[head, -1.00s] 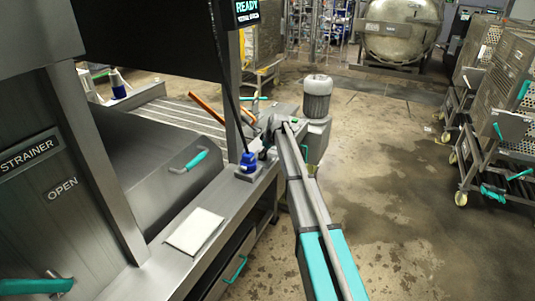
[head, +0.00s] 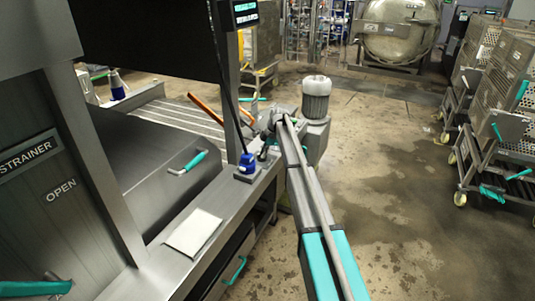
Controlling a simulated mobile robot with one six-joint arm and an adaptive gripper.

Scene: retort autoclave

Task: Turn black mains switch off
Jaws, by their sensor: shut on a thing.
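My gripper (head: 267,136) is at the far end of my outstretched arm, beside the post at the far end of the steel machine. Its jaws are small here and partly hidden by my own wrist. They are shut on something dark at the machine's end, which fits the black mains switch. The switch's handle and its position cannot be made out. The display (head: 245,12) at the top of the post shows two lines of small light text, too small to read surely.
A blue-capped fitting (head: 247,163) and a white sheet (head: 194,231) are on the machine's ledge. A grey motor (head: 316,98) stands just right of my wrist. Mesh trolleys (head: 489,115) stand at the right. The wet floor between is clear.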

